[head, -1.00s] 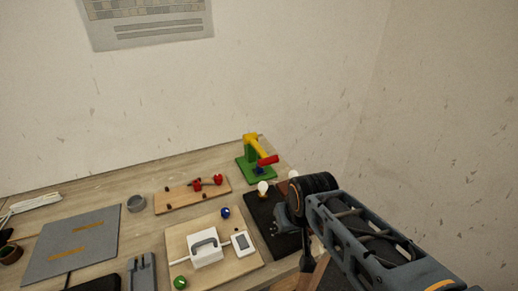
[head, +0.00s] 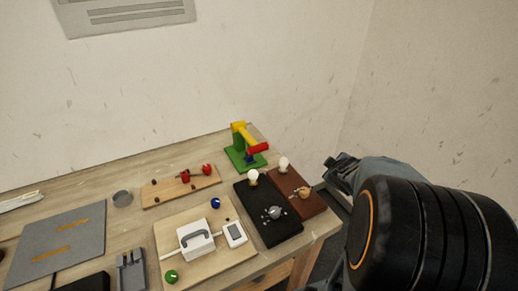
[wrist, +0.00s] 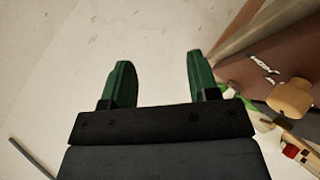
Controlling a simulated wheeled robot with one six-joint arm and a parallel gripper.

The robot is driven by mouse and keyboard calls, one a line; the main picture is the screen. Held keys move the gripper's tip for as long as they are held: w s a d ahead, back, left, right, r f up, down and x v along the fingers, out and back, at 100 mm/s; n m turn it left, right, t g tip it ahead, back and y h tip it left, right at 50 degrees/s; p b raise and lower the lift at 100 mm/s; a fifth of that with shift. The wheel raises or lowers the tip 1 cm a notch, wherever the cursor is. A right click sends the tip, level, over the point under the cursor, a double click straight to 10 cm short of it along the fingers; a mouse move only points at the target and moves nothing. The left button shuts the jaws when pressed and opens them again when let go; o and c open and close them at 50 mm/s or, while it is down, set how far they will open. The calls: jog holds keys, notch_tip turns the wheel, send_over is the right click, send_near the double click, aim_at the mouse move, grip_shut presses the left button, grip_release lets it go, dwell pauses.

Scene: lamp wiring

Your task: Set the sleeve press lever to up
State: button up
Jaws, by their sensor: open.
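The sleeve press (head: 238,158) stands at the back right of the bench in the head view. It has a green base and post, a yellow arm sloping down to the right, and a red grip (head: 258,148) at its low end. My gripper (head: 338,168) is to the right of the press, past the bench edge and apart from it. In the wrist view my gripper (wrist: 160,80) shows two green fingers spread wide with nothing between them. Small red and green parts at the right edge there are too cropped to identify surely.
A red-valved wooden board (head: 180,188) lies left of the press. The wall stands close behind.

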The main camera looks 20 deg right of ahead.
jog(key=w+n+t+y, duration=0.2)
jog(key=n, duration=0.2)
jog(key=n+t+y, duration=0.2)
jog(key=n+y, duration=1)
jog(key=n, duration=0.1)
send_near(263, 149)
jog(key=x, duration=1.1)
jog(key=shift+w+a+p, duration=0.1)
jog(key=shift+w+p, duration=0.1)
jog(key=shift+p, duration=0.15)
jog(key=shift+c, duration=0.2)
grip_shut()
